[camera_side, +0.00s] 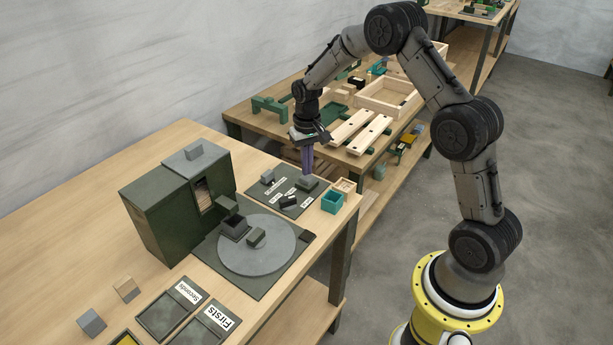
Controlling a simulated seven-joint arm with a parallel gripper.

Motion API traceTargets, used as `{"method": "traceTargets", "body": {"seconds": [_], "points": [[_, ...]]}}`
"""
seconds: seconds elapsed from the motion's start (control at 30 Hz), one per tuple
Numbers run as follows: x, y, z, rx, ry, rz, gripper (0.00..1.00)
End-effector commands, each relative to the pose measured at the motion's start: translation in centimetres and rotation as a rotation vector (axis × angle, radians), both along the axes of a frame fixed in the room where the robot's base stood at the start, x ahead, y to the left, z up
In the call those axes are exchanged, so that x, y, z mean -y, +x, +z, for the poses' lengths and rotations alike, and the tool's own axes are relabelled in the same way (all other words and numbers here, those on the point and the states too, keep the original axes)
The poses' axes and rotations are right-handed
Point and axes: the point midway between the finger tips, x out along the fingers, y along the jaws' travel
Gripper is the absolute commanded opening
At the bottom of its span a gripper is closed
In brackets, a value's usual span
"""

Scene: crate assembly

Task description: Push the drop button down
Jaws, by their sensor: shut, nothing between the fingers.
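A dark control panel (268,207) lies flat at the far right end of the near table. It carries several small grey controls with white labels too small to read, so I cannot tell which is the drop button. My gripper (307,174) points straight down over the panel's right part, its purple fingers shut and empty. The fingertips are at or just above a grey block-shaped control (308,183); I cannot tell whether they touch it. Another grey control (267,177) stands to the left, and a dark one (289,202) lies in front.
A green box machine (160,222) stands left of the panel, with a round grey turntable (265,262) before it. A teal bin (332,202) and a wooden bin (345,187) sit at the right edge. Trays labelled Seconds (160,322) and Firsts (190,338) lie in front.

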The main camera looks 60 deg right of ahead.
Motion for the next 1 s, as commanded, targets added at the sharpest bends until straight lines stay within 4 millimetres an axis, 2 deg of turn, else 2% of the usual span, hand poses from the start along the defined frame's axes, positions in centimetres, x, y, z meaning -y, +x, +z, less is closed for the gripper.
{"method": "traceTargets", "body": {"seconds": [1.0], "points": [[0.0, 0.0, -2.2, -0.001, 0.000, 0.000, 0.00]]}}
